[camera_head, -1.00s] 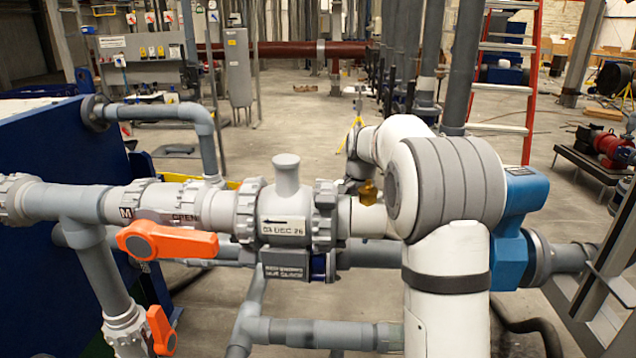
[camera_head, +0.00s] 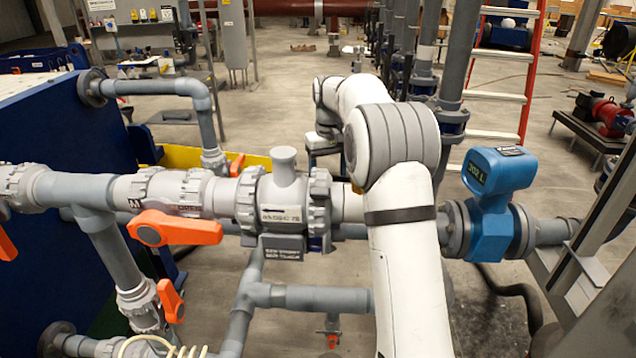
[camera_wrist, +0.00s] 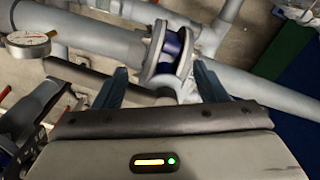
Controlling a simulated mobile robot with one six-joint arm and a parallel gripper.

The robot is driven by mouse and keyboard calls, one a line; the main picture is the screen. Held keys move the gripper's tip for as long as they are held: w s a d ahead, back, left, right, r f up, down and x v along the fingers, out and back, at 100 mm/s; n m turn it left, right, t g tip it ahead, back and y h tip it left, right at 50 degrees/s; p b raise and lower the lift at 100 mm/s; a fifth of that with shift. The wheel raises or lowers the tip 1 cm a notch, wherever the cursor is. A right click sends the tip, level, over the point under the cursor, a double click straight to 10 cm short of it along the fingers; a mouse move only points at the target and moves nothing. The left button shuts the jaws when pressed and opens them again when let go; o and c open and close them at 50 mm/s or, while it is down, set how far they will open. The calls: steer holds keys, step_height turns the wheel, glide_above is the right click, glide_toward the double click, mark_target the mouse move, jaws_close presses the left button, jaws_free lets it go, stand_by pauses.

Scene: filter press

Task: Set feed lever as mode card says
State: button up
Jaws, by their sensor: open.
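A large orange lever (camera_head: 175,228) lies across the grey pipe in the head view, pointing right. A second orange lever (camera_head: 170,300) hangs on the lower vertical pipe. Another orange handle (camera_head: 6,243) is cut off at the left edge, and a small one (camera_head: 236,165) shows behind the pipe. I cannot tell which is the feed lever. No mode card can be made out. In the wrist view my gripper (camera_wrist: 159,68) is open and empty, with a blue-and-grey pipe fitting (camera_wrist: 172,50) beyond its fingers.
A labelled grey valve body (camera_head: 282,208) sits in the main pipe. A blue meter (camera_head: 495,180) stands to its right. A blue block (camera_head: 55,150) fills the left. A round gauge (camera_wrist: 28,40) shows in the wrist view. Open floor (camera_head: 262,110) lies behind the pipes.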

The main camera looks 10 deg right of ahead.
steer(key=w+d+n+p, duration=0.1)
steer(key=w+d+n, duration=0.1)
steer(key=n, duration=0.2)
steer(key=w+d+n+p, duration=0.1)
steer(key=d+n, duration=0.2)
steer(key=n, duration=0.1)
steer(key=w+d+n+p, duration=0.2)
steer(key=n, duration=0.1)
steer(key=shift+w+d+r+n, duration=0.2)
steer(key=shift+w+d+n, duration=0.15)
steer(key=shift+d+n, duration=0.05)
step_height(320, 180, down, 8)
steer(key=b, duration=0.4)
steer(key=shift+c, duration=0.4)
